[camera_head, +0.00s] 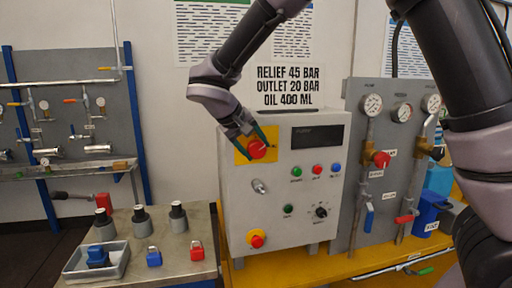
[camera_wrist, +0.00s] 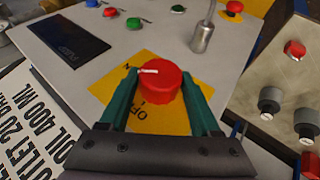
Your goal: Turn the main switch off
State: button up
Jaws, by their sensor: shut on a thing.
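The main switch is a round red knob (camera_head: 257,149) on a yellow plate at the upper left of the light grey control box (camera_head: 284,230). In the wrist view the red knob (camera_wrist: 153,82) carries a white mark pointing left, towards lettering that looks like "ON". "OFF" is printed on the yellow plate (camera_wrist: 178,122) on the near side of the knob. My gripper (camera_head: 254,143) reaches down to the knob from above. In the wrist view its green fingers (camera_wrist: 158,88) stand on both sides of the knob, shut on it. The knob's far underside is hidden.
The box also bears a metal toggle lever (camera_head: 260,186), a red button on yellow (camera_head: 256,239), a black dial (camera_head: 321,212) and several coloured buttons. A gauge panel (camera_head: 352,190) stands close on the right. A bench (camera_head: 180,272) with padlocks and a tray is at lower left.

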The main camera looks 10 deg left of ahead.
jog(key=t+h, duration=0.1)
jog(key=n+h, duration=0.1)
jog(key=h, duration=0.1)
jog(key=t+h, duration=0.1)
jog(key=shift+s+a+f+t+h, duration=0.15)
jog(key=shift+a+f+t+h, duration=0.15)
jog(key=shift+f, duration=0.05)
jog(key=n+t+h, duration=0.1)
jog(key=h, duration=0.1)
jog(key=n+t+h, duration=0.1)
jog(key=shift+f+t+h, duration=0.2)
jog(key=shift+t+h, duration=0.2)
dwell(0.3)
jog(key=o, duration=1.4)
jog(key=v, duration=1)
jog(key=shift+s+a+f, duration=0.25)
